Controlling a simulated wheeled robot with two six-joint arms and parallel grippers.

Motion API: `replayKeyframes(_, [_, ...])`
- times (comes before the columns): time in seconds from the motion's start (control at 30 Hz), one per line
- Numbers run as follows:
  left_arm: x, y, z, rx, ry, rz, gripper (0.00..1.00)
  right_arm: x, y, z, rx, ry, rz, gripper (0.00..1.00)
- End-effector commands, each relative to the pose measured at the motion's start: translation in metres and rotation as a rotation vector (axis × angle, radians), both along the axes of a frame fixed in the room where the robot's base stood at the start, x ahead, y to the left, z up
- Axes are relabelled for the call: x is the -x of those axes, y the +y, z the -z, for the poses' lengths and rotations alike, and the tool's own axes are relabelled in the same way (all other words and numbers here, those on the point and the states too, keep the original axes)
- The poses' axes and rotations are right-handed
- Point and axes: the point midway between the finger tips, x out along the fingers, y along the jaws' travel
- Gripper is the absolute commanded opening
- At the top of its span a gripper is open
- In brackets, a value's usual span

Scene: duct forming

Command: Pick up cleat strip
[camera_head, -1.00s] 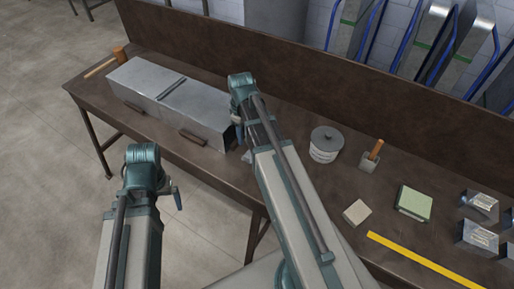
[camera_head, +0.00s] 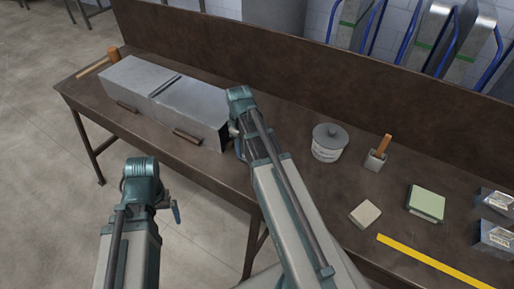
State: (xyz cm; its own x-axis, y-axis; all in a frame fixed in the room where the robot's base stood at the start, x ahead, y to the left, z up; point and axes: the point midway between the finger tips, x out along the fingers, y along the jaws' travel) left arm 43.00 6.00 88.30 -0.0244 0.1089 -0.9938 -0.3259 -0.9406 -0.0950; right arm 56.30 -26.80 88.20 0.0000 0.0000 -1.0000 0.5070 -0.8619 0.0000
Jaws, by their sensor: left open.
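A thin dark strip (camera_head: 165,86), which looks like the cleat strip, lies across the top of the long grey metal duct (camera_head: 198,97) near its middle. The duct rests on the left part of the brown workbench. My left gripper (camera_head: 176,212) is in front of the bench, below and apart from the duct; it is small in view and open. My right gripper (camera_head: 234,131) is by the duct's right end, mostly hidden behind its own arm. I cannot tell whether it touches the duct or is open.
The workbench (camera_head: 290,150) has a raised back board. A wooden mallet (camera_head: 113,54) lies at the far left. Right of my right arm are a lidded tin (camera_head: 327,142), a small holder (camera_head: 375,160), a beige block (camera_head: 365,214), a green block (camera_head: 426,202) and a yellow strip (camera_head: 430,262).

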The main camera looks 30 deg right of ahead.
Motion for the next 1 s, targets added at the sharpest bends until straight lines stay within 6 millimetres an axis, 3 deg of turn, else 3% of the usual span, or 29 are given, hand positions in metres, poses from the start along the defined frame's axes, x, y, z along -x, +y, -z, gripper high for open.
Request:
replayKeyframes(0.03, [0.0, 0.0, 0.013, 0.0, 0.0, 0.0, 1.0, 0.0, 0.0, 0.013, 0.0, 0.0, 0.0, 0.39])
replayKeyframes(0.2, [0.0, 0.0, 0.033, 0.0, 0.0, 0.0, 1.0, 0.0, 0.001, 0.033, 0.0, 0.0, 0.0, 0.39])
replayKeyframes(0.53, [0.0, 0.0, 0.035, 0.0, 0.0, 0.0, 1.0, 0.0, 0.001, 0.035, 0.0, 0.0, 0.0, 0.39])
replayKeyframes(0.73, [0.0, 0.0, 0.035, 0.0, 0.0, 0.0, 1.0, 0.0, 0.001, 0.035, 0.0, 0.0, 0.0, 0.03])
replayKeyframes(1.0, [0.0, 0.0, 0.035, 0.0, 0.0, 0.0, 1.0, -0.001, 0.001, 0.035, 0.0, 0.0, 0.0, 0.0])
